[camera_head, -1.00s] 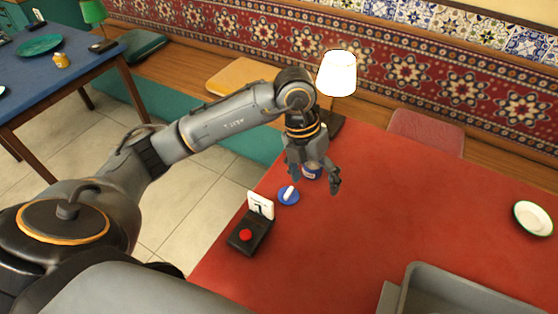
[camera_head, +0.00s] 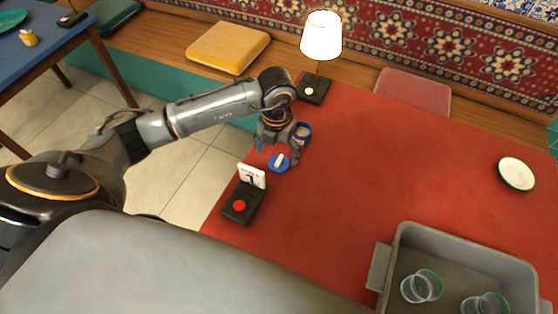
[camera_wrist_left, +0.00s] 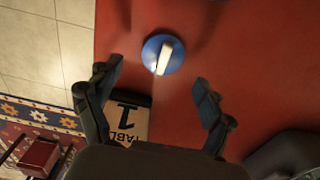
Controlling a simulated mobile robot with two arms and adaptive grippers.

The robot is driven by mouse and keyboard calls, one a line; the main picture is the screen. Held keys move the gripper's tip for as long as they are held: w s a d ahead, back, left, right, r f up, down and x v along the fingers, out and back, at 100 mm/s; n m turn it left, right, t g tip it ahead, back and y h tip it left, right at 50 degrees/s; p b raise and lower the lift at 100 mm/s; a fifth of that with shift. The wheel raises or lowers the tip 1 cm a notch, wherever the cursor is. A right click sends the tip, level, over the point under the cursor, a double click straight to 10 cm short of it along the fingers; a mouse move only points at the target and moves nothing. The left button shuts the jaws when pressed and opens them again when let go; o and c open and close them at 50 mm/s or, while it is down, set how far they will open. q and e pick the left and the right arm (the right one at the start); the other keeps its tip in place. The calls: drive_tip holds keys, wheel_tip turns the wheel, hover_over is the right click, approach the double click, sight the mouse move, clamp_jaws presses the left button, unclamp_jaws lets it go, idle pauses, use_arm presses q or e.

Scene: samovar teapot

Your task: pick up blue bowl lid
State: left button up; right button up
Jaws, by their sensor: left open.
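The blue bowl lid (camera_head: 279,163) is a small blue disc with a white bar handle, lying on the red table near its left edge. My left gripper (camera_head: 278,152) points down just above and behind the lid in the head view. In the left wrist view the lid (camera_wrist_left: 152,61) lies ahead of the open fingers (camera_wrist_left: 156,74), roughly centred between them. The gripper holds nothing. A blue and white bowl (camera_head: 303,132) stands just behind the lid, partly hidden by the gripper. My right gripper is not in view.
A black stand with a red button (camera_head: 239,206) and a table number card (camera_head: 252,176) are in front of the lid. A lamp (camera_head: 321,37) stands behind. A grey bin (camera_head: 462,250) with clear glasses is at right, with a white plate (camera_head: 516,174) beyond.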

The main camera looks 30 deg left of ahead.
sight(278, 161)
use_arm(q)
wheel_tip(278, 161, down, 3)
drive_tip(key=shift+w+d+f, duration=0.1)
drive_tip(key=shift+w+f, duration=0.05)
drive_tip(key=shift+f, duration=0.05)
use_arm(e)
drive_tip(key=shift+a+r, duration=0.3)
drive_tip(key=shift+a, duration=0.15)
use_arm(q)
drive_tip(key=shift+c, duration=0.2)
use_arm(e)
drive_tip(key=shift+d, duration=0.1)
use_arm(q)
drive_tip(key=c, duration=1.1)
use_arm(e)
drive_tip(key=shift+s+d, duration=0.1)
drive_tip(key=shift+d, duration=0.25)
